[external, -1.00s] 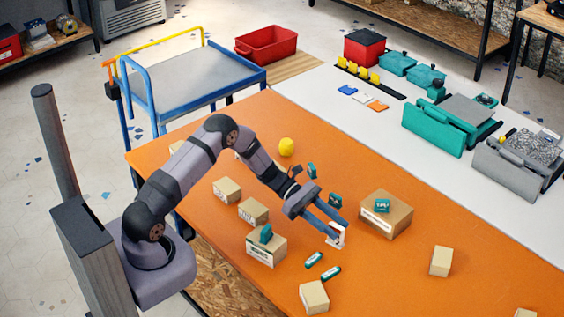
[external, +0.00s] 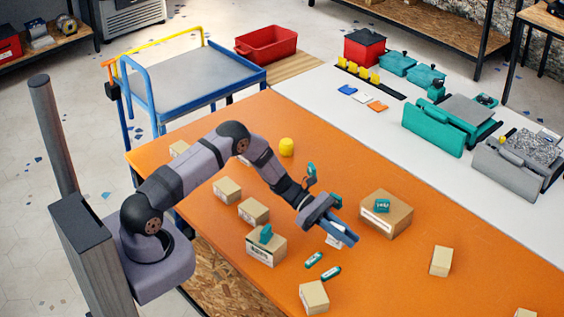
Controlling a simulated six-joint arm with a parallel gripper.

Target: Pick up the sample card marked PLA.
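My gripper (external: 350,237), with blue fingers, is over the orange table, left of a large cardboard box. A small white item (external: 335,241) shows beside and partly behind the fingers. I cannot tell whether they touch it, and whether the fingers are open or shut is unclear. Three small flat cards lie on the white table at the back: a blue one (external: 347,89), a white one (external: 362,98) and an orange one (external: 377,106). No marking is legible on any of them or on the white item, so I cannot tell which is PLA.
A large box (external: 392,222) with a teal item on top stands right of my gripper. Another box (external: 268,250) and two teal-and-white items (external: 331,272) are in front. Smaller boxes and a yellow object (external: 286,147) are spread around. The orange table's right middle is mostly clear.

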